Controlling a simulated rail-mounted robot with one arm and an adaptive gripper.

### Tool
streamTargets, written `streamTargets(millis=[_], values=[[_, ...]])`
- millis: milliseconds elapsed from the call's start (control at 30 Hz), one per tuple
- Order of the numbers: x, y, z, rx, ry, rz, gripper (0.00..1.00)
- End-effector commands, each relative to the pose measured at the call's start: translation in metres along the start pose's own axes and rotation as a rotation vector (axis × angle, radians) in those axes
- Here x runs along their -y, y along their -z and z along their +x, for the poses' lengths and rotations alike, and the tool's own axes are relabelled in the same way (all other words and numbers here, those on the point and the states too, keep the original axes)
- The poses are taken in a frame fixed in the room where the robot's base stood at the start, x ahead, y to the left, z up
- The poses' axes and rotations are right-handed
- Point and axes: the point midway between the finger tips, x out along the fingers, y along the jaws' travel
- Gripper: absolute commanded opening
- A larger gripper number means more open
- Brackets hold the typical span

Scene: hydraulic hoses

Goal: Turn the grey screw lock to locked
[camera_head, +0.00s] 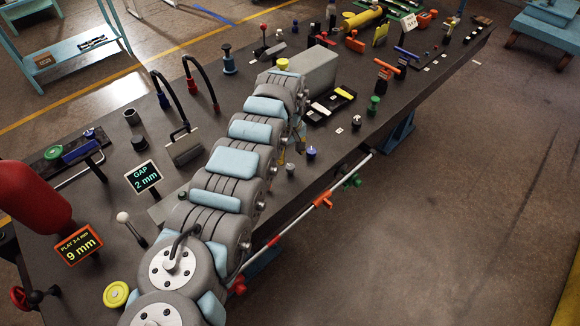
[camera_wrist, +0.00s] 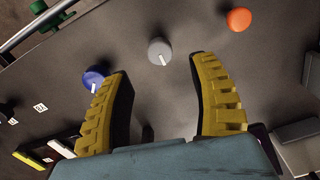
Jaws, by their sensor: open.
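The grey screw lock (camera_wrist: 158,48) is a round knob with a white mark on its rim, seen from above in the wrist view. It stands beyond my fingertips, roughly in line with the space between them. In the head view a small grey knob (camera_head: 290,168) shows beside my arm. My gripper (camera_wrist: 160,72) has two yellow ribbed fingers spread wide with nothing between them. I cannot tell its height over the knob. In the head view my arm hides most of the gripper. Which position the white mark stands for is not readable.
A blue knob (camera_wrist: 94,79) with a white mark stands close to the left finger. An orange knob (camera_wrist: 239,18) is at the upper right. A black tray (camera_head: 330,105) with light blocks lies behind the gripper. A rail with coloured clamps (camera_head: 323,200) runs along the table edge.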

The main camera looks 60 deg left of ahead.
Motion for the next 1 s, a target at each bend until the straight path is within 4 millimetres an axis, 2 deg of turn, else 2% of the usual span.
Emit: streamTargets(millis=[100,300,500,800,867,1000], values=[[0.000,-0.002,0.024,0.003,0.002,0.000,0.60],[0.000,-0.002,0.051,0.004,0.003,0.001,0.60],[0.001,-0.001,0.060,0.002,0.002,0.000,0.60],[0.001,0.000,0.060,0.001,0.001,0.000,0.60],[0.001,-0.001,0.060,0.001,0.002,0.000,0.46],[0.001,0.000,0.060,0.001,0.001,0.000,0.06]])
